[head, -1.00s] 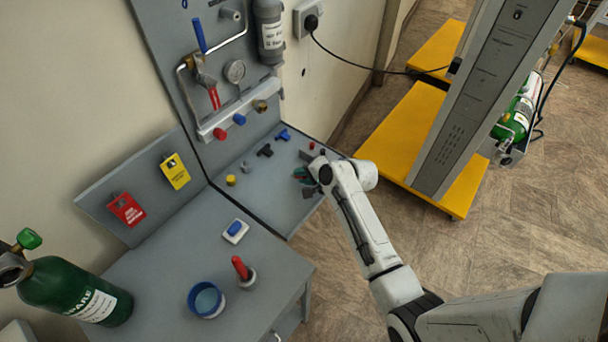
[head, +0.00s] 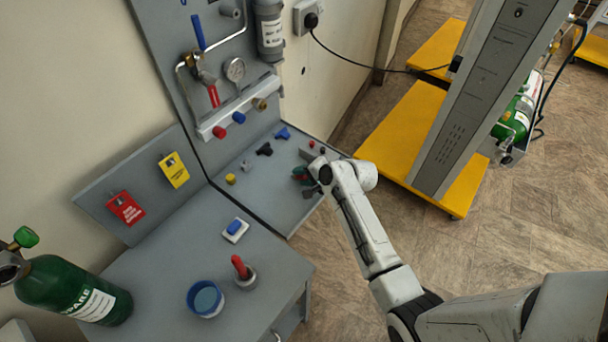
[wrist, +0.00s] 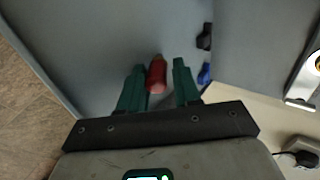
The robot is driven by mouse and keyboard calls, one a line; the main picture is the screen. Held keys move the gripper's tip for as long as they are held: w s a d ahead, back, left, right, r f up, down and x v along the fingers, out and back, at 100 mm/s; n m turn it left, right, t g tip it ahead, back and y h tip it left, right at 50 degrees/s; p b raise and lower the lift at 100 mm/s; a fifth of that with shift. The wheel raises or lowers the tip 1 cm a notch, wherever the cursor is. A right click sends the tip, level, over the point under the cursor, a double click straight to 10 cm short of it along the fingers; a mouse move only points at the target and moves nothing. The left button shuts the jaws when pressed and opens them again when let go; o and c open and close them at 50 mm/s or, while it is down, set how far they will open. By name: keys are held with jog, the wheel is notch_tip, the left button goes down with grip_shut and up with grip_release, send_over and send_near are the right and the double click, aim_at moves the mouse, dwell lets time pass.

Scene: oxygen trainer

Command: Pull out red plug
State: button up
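A red plug (wrist: 157,73) shows in the wrist view against the grey panel, between the green fingers of my gripper (wrist: 157,82). It is close to the left finger, with a visible gap to the right finger. The fingers are apart and not closed on it. Whether the left finger touches it I cannot tell. In the head view my gripper (head: 302,176) is low over the right part of the grey bench panel (head: 262,190), and my arm hides much of that spot.
Black (head: 264,149) and blue (head: 283,133) fittings sit near my gripper. Small red pieces (head: 311,144) lie just behind it. Red (head: 219,132) and blue (head: 239,118) caps are on the white manifold. A red-handled tool (head: 240,267) and blue cup (head: 205,299) stand in front.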

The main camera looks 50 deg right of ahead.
jog(key=o, duration=0.3)
jog(key=shift+f, duration=0.1)
jog(key=v, duration=1.1)
jog(key=shift+w, duration=0.1)
jog(key=shift+a, duration=0.1)
dwell(0.5)
jog(key=s+a+n+g, duration=0.3)
jog(key=s+a+n, duration=0.2)
jog(key=s, duration=0.1)
jog(key=s+a+f+n+g, duration=0.1)
jog(key=s+a+n+g, duration=0.2)
jog(key=s+a+n, duration=0.2)
jog(key=s+a+n+g, duration=0.3)
jog(key=s+a+n, duration=0.2)
jog(key=s+n, duration=0.2)
jog(key=shift+s+f+h, duration=0.2)
jog(key=shift+f+h, duration=0.1)
jog(key=shift+f, duration=0.05)
